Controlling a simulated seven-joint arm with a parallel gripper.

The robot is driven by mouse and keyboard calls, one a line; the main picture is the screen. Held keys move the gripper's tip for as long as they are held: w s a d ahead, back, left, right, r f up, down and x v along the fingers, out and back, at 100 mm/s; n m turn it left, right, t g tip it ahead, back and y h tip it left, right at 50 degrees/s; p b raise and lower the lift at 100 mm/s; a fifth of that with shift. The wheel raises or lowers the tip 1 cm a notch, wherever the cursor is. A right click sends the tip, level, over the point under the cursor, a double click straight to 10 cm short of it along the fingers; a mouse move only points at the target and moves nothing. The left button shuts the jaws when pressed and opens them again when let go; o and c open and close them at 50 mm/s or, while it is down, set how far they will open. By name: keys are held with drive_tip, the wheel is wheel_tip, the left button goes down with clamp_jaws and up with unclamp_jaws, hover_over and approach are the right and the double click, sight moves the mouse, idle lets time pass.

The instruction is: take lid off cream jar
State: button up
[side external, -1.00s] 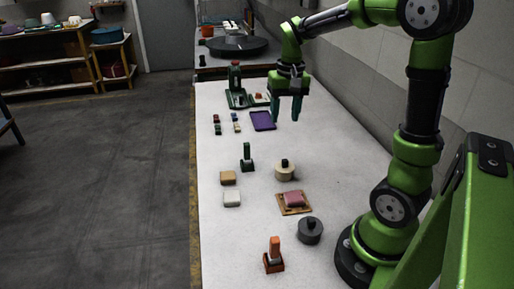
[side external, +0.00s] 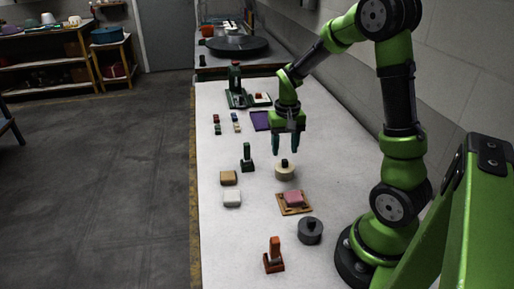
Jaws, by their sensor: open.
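The cream jar (side external: 285,174) is a round, pale container standing upright on the white table. Its lid has a dark knob (side external: 284,162) on top and sits on the jar. My gripper (side external: 287,151) points down with its two dark fingers apart and empty. It is just above and behind the jar in the side view, close to the knob. I cannot tell whether the fingers are level with the knob.
A dark green stamp-like tool (side external: 247,158) stands left of the jar. A pink block on a wooden board (side external: 294,211), a grey round jar (side external: 310,231) and an orange tool (side external: 274,256) are nearer. A purple pad (side external: 260,121) lies behind.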

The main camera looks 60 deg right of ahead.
sight(285, 164)
drive_tip(key=f, duration=0.4)
drive_tip(key=shift+d+f, duration=0.25)
drive_tip(key=shift+f, duration=0.05)
drive_tip(key=shift+c, duration=0.2)
clamp_jaws()
